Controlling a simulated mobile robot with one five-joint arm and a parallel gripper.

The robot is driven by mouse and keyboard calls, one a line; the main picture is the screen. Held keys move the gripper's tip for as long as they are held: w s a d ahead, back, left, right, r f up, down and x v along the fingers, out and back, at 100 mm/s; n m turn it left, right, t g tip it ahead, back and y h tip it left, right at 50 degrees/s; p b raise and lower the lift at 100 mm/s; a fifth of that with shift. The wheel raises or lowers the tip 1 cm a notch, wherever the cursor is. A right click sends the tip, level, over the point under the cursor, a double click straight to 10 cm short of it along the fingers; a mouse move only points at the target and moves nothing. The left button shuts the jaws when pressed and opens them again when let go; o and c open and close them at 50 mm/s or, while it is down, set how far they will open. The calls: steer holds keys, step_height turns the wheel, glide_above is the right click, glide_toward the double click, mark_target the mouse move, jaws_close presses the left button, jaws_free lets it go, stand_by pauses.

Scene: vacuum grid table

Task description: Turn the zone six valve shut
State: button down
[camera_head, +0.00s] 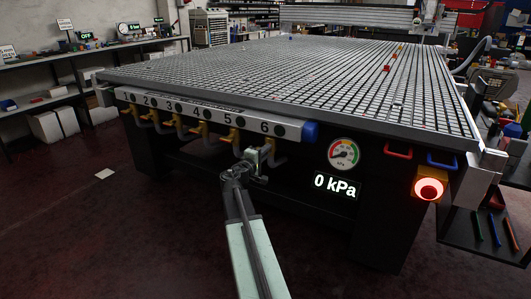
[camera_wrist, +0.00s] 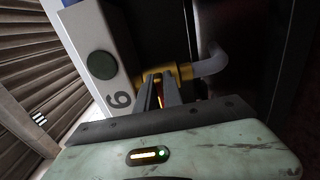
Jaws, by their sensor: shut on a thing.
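The zone six valve is on the table's front edge, under the number 6 on the label strip (camera_head: 190,116). Its yellow body (camera_wrist: 184,71) shows in the wrist view, with a grey pipe bend (camera_wrist: 212,62) beside it and the 6 label close by. My gripper (camera_head: 252,158) is at this valve in the head view, and it also shows in the wrist view (camera_wrist: 160,82). Its fingers are shut on the valve's yellow handle, a sliver of which shows between them. The fingers hide most of the handle, so its exact angle cannot be told.
Several other yellow-handled valves line the strip to the left. A blue end cap (camera_head: 311,132) sits just right. A round gauge (camera_head: 343,153), a display (camera_head: 335,185) reading 0 kPa and a lit red button (camera_head: 429,188) are further right.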

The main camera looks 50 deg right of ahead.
steer(key=shift+s+d, duration=0.15)
steer(key=shift+s, duration=0.05)
steer(key=c, duration=1.5)
jaws_free()
steer(key=shift+w, duration=0.1)
steer(key=v, duration=0.8)
steer(key=shift+d, duration=0.1)
